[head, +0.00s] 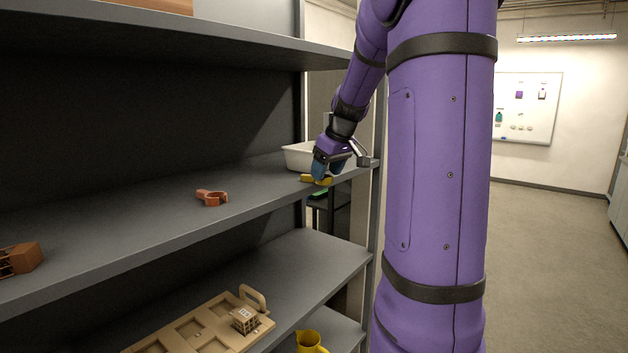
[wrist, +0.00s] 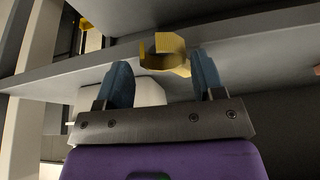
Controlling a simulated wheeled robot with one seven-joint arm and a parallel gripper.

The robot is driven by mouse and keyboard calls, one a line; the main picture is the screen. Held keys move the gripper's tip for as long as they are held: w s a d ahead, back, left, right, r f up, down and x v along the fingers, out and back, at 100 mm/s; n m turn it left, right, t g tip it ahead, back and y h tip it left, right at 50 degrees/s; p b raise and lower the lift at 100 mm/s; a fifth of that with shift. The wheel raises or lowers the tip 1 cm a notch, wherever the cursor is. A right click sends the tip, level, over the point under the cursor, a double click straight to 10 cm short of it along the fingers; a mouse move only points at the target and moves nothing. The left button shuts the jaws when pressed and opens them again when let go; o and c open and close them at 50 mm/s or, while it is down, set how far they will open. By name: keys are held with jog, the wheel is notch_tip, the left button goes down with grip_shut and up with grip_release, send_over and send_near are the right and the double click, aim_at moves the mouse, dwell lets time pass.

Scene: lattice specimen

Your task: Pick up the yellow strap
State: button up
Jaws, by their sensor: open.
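The yellow strap (head: 314,180) lies on the upper grey shelf near its front edge, at the right end. In the head view my gripper (head: 322,172) is right over it and hides part of it. In the wrist view the strap (wrist: 165,61) is a curved band with a wider block on one side. It shows between and just beyond the two blue fingertips of my gripper (wrist: 161,66). The fingers are apart, with gaps to the strap on both sides, and hold nothing.
A white bin (head: 296,156) stands right behind the strap on the same shelf. An orange-brown clamp-like piece (head: 212,198) lies to the left. A tan tray (head: 190,331) is on the shelf below. The shelf between clamp and strap is clear.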

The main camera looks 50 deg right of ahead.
jog(key=shift+w+f, duration=0.25)
jog(key=shift+f, duration=0.35)
jog(key=c, duration=0.8)
jog(key=shift+o, duration=0.2)
jog(key=shift+r, duration=0.1)
jog(key=s+a+r, duration=0.2)
jog(key=s+a, duration=0.2)
jog(key=s, duration=0.2)
jog(key=s+a+r, duration=0.2)
jog(key=s+a, duration=0.3)
jog(key=s, duration=0.2)
jog(key=shift+s+r, duration=0.15)
jog(key=shift+r, duration=0.25)
